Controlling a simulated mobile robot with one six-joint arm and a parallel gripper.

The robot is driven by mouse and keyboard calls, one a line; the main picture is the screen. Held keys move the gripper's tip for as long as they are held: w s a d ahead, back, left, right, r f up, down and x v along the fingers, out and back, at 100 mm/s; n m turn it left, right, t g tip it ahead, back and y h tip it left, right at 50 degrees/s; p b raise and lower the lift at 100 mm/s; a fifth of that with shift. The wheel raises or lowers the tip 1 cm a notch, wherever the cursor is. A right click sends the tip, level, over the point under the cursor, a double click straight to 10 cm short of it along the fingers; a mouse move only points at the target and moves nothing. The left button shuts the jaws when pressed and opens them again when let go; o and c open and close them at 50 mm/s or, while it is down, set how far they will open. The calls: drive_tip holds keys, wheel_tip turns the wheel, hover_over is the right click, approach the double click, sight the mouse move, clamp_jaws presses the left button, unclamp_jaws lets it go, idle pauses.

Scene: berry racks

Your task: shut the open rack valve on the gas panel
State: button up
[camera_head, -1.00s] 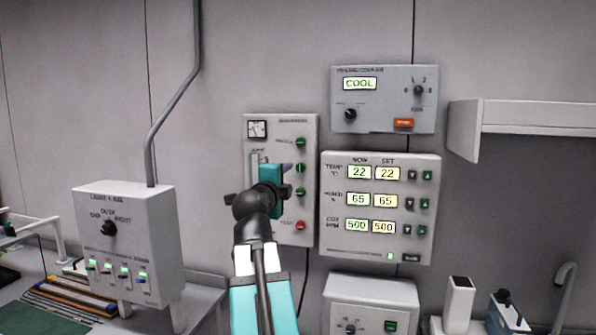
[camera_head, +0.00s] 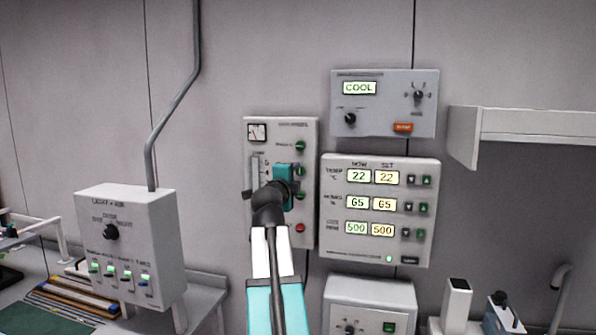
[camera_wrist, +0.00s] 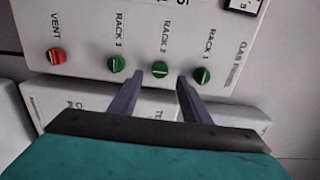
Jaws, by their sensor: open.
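The gas panel (camera_head: 280,142) hangs on the wall and also fills the upper wrist view (camera_wrist: 85,22). In the wrist view it has green valve knobs: rack 1 (camera_wrist: 203,75), rack 2 (camera_wrist: 160,68) and rack 3 (camera_wrist: 116,64). The pale mark on the rack 2 knob looks turned across from those on the other two. My gripper (camera_wrist: 160,76) is open, its fingertips on either side of the rack 2 knob, close to the panel. I cannot tell whether they touch it. In the head view my gripper (camera_head: 287,180) covers part of the panel.
The red vent knob (camera_wrist: 56,56) is beyond rack 3. A climate display panel (camera_head: 333,240) is close on the panel's right, with a cooling box (camera_head: 375,120) above it. A lamp control box (camera_head: 150,220) is at left, and a shelf (camera_head: 530,122) at right.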

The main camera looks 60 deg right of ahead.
sight(300, 172)
drive_tip(key=shift+p+x, duration=0.7)
drive_tip(key=shift+x, duration=1.6)
drive_tip(key=shift+c, duration=0.4)
drive_tip(key=c, duration=1)
drive_tip(key=shift+o, duration=0.2)
